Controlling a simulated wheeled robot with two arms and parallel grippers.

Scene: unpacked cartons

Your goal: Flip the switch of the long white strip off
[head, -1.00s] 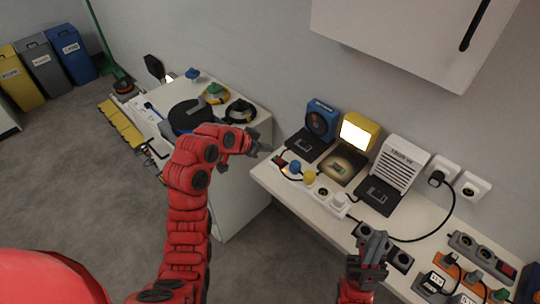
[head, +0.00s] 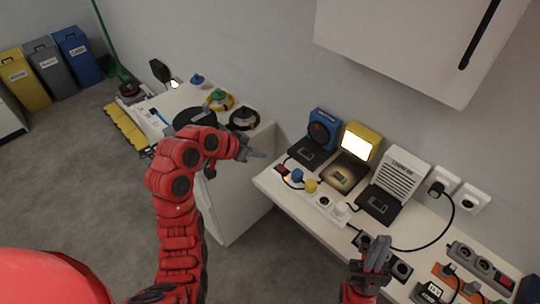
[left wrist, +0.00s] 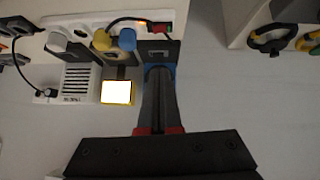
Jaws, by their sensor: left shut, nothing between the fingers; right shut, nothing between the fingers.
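The long white strip (head: 318,193) lies along the front left edge of the white counter. Its red switch (head: 282,170) is at the far left end; its on or off position is too small to tell. Blue (head: 297,175), yellow (head: 311,186) and white (head: 340,209) plugs sit in it. My left gripper (head: 262,155) is shut and empty, left of the switch and apart from it. In the left wrist view, the switch (left wrist: 163,27) shows at the top, beyond the shut fingers (left wrist: 160,75). My right gripper (head: 377,243) is shut and empty near the dark strip.
Behind the strip stand a blue fan (head: 323,126), a lit yellow lamp (head: 359,141) and a white heater (head: 403,170). A dark strip (head: 401,270) and an orange strip (head: 444,271) lie to the right. A white cabinet (head: 400,45) hangs above.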

